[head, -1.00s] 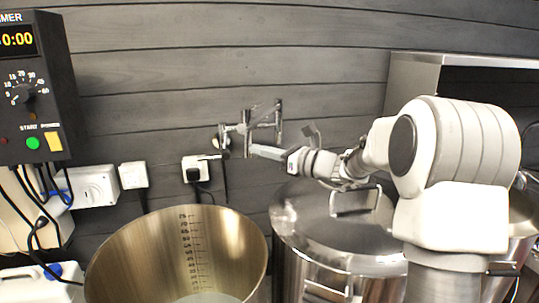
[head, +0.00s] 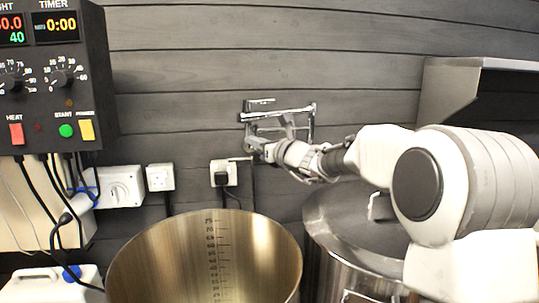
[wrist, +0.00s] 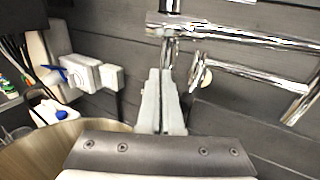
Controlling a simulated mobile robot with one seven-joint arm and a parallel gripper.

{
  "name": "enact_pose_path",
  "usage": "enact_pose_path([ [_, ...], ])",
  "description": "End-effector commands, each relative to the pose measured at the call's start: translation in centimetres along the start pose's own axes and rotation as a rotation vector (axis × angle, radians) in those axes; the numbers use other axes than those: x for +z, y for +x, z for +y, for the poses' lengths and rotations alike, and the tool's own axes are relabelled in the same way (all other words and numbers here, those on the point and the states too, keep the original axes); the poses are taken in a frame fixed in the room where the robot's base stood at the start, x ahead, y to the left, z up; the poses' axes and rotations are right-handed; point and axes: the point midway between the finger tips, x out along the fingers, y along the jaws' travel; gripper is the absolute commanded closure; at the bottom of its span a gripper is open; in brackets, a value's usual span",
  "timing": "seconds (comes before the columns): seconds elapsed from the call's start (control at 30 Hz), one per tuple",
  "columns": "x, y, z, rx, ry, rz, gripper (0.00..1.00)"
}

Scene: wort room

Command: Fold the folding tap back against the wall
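The folding tap (head: 280,113) is a chrome double-jointed pipe on the dark plank wall, above and behind the open kettle. Its upper pipe runs nearly level along the wall in the head view. In the wrist view its chrome pipes (wrist: 245,35) cross the upper right, with a pale round piece beside the fingertips. My gripper (wrist: 160,75) has its two grey fingers together, tips close to the tap's short vertical pipe. Nothing shows held between them, and I cannot tell whether they touch the pipe. In the head view my gripper (head: 256,146) is at the tap's lower left end.
The open brass-coloured kettle (head: 150,262) stands below, with a lidded steel vessel (head: 345,235) to its right. A control box (head: 55,80), sockets (head: 160,178) and hanging cables are at left. A steel hood (head: 450,90) is at upper right.

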Motion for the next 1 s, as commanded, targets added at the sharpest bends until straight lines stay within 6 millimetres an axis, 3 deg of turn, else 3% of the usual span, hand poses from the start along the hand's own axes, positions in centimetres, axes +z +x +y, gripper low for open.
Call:
enact_pose_path([
  [0.27, -0.3, 4.4, 0.7, -0.106, 0.003, -0.001, 1.00],
  [0.5, -0.1, 7.5, -0.2, -0.141, 0.001, 0.001, 1.00],
  [1.0, 0.0, 11.4, -1.2, -0.141, 0.001, 0.001, 1.00],
])
